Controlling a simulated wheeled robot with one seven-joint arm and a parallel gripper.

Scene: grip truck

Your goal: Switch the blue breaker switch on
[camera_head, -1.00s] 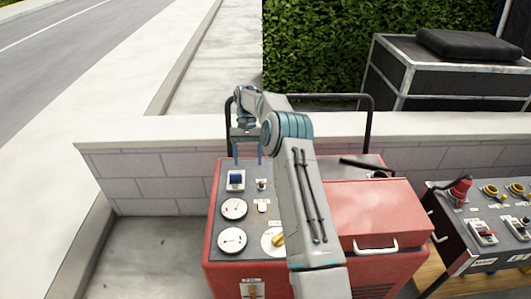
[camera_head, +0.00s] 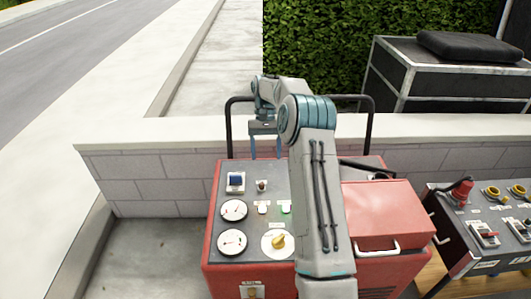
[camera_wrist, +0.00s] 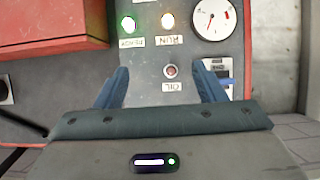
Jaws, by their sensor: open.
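The blue breaker switch (camera_head: 236,180) sits in a white frame at the upper left of the red machine's grey panel (camera_head: 225,200). Its on or off position is too small to tell. In the wrist view its white frame (camera_wrist: 233,70) shows at the right, partly hidden by the right finger. My gripper (camera_head: 266,147) is open and empty, with its fingers pointing down above the panel's back part, right of the switch in the head view.
Round gauges (camera_head: 234,210) and a yellow knob (camera_head: 278,240) lie on the panel. A red raised cover (camera_head: 385,215) is to the right. A black rail (camera_head: 229,125) and a low wall (camera_head: 150,175) stand behind. A second control box (camera_head: 475,225) is at the far right.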

